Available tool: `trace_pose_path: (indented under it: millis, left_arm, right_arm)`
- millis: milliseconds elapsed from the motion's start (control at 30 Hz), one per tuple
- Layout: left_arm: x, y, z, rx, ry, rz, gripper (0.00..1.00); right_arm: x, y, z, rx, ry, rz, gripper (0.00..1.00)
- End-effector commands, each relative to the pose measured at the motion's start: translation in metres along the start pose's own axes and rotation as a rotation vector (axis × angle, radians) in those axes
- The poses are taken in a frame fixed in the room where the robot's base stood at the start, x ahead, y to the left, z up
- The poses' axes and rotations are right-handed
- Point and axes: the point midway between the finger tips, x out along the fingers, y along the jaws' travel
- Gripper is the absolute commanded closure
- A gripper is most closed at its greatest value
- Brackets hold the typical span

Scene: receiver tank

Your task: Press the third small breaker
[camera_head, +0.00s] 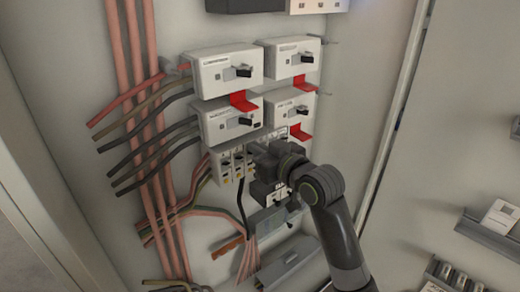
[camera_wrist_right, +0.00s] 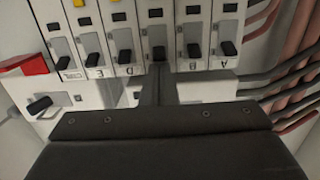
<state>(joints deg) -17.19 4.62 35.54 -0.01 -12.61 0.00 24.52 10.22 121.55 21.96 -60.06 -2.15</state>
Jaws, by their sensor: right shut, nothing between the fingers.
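The row of small breakers (camera_head: 231,167) sits below the large white breaker boxes in the head view, its right part hidden behind my right gripper (camera_head: 258,149). In the right wrist view the row appears upside down, with labels A and B at the right and D, E at the left. The third small breaker from the A end (camera_wrist_right: 157,32) has a black lever, and its label is hidden. My right gripper (camera_wrist_right: 157,80) is shut and empty, with its tips right at this lever. I cannot tell whether they touch it. My left gripper is out of view.
Large white breakers (camera_head: 226,72) with red tabs stand above the row. Red and black cables (camera_head: 135,120) run along the left. A grey cable duct (camera_head: 285,265) lies below. The cabinet door (camera_head: 450,150) stands at the right.

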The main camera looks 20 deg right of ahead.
Motion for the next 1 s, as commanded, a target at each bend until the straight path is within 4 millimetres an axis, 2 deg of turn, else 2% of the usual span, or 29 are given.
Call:
trace_pose_path:
  millis: [233, 1000]
  left_arm:
    - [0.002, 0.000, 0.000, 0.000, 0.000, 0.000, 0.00]
    - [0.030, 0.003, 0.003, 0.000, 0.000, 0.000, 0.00]
  right_arm:
    - [0.000, 0.000, 0.001, 0.000, 0.005, 0.000, 1.00]
    - [-0.003, 0.000, 0.008, 0.001, 0.121, 0.000, 1.00]
